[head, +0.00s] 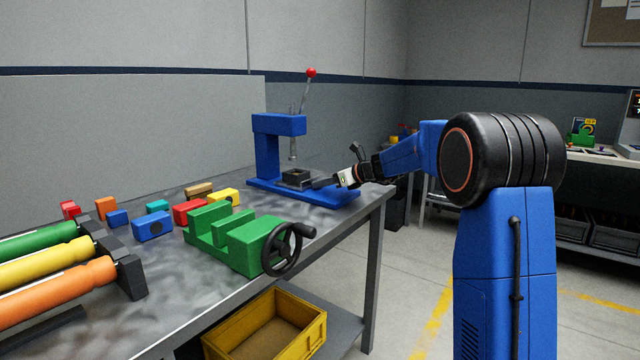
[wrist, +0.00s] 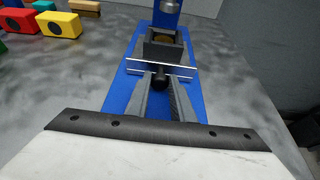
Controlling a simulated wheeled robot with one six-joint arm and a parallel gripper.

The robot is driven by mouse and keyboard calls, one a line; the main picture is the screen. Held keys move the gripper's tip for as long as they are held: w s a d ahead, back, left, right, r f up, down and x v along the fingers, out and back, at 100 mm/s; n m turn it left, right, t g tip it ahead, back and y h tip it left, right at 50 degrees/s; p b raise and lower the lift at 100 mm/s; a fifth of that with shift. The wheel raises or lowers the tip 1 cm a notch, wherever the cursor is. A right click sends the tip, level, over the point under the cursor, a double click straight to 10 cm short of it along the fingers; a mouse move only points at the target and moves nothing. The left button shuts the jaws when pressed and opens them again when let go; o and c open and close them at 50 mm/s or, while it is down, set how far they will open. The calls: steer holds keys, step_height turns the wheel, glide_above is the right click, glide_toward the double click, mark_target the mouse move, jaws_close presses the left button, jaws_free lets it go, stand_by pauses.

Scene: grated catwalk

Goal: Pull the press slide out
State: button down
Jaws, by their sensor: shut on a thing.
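The blue press (head: 279,125) stands at the far end of the workbench, with a red-knobbed lever on top. Its dark, box-shaped slide (head: 297,177) sits on the blue base, below the ram. In the wrist view the slide (wrist: 150,50) is an open-topped box with a brownish round part inside, and a dark handle knob (wrist: 160,77) sticks out toward me. My gripper (head: 320,183) reaches in low from the right. In the wrist view my gripper's fingers (wrist: 160,88) are shut on the knob, one on each side.
A green vise (head: 250,243) with a black handwheel stands nearer on the bench. Several coloured blocks (head: 153,226) and rollers (head: 55,270) lie to the left. A yellow bin (head: 312,330) is on the lower shelf.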

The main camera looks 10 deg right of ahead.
steer(key=s+d, duration=0.2)
steer(key=s, duration=0.1)
steer(key=s+d, duration=0.6)
steer(key=shift+s, duration=0.2)
steer(key=c, duration=1.6)
jaws_free()
steer(key=shift+o, duration=0.2)
steer(key=v, duration=1.7)
steer(key=shift+s, duration=0.2)
steer(key=shift+d, duration=0.1)
